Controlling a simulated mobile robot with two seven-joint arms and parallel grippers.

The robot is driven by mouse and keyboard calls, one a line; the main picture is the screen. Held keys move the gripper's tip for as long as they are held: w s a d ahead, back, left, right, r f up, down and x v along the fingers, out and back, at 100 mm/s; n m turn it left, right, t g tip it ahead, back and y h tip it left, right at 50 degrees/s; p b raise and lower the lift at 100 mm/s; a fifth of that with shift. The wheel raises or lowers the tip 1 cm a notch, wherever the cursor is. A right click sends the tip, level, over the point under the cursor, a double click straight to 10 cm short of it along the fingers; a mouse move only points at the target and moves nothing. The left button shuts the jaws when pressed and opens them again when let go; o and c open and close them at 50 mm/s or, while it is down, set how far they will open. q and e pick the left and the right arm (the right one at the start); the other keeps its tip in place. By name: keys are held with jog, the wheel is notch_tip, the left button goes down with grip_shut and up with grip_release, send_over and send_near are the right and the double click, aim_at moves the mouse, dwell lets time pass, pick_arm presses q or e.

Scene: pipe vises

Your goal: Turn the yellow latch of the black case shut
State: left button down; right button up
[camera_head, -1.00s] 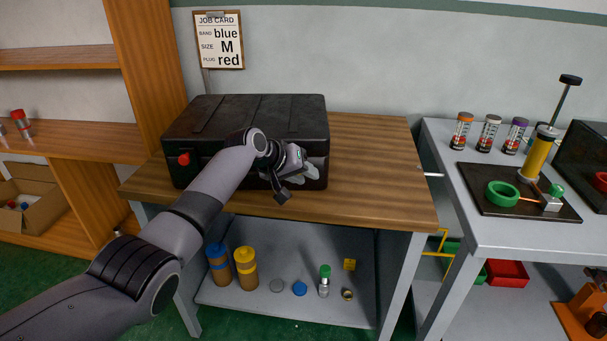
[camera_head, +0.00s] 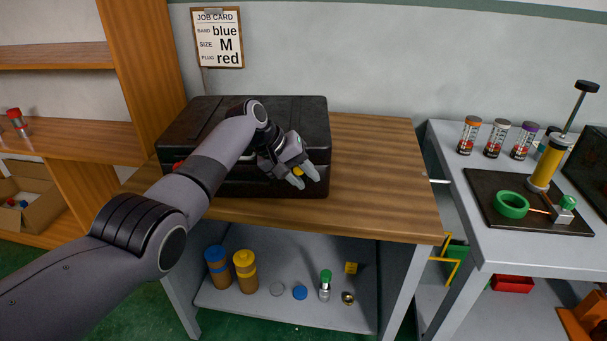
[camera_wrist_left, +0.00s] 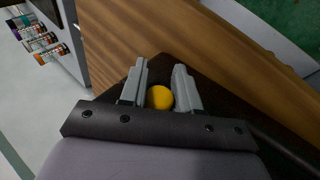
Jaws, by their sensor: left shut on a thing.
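The black case (camera_head: 300,113) lies closed on the wooden bench. My left gripper (camera_head: 305,179) is at its front face, near the right end. The yellow latch (camera_head: 298,170) shows as a small patch at the fingers. In the left wrist view the round yellow latch (camera_wrist_left: 160,97) sits between the two grey fingers of my left gripper (camera_wrist_left: 160,85), which is shut on it. Part of the latch is hidden, so its turn angle cannot be told. A red latch (camera_head: 179,166) on the case's left front is mostly hidden behind my arm. My right gripper is out of view.
The wooden bench top (camera_head: 375,165) is clear right of the case. A grey table (camera_head: 480,245) at right holds a dark mat, a green ring (camera_head: 511,204) and several capped jars. Yellow and blue capped containers (camera_head: 245,270) stand on the shelf below.

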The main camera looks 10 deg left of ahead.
aim_at(298, 171)
pick_arm(q)
jog(key=c, duration=0.9)
grip_release()
jog(key=shift+v, duration=3.55)
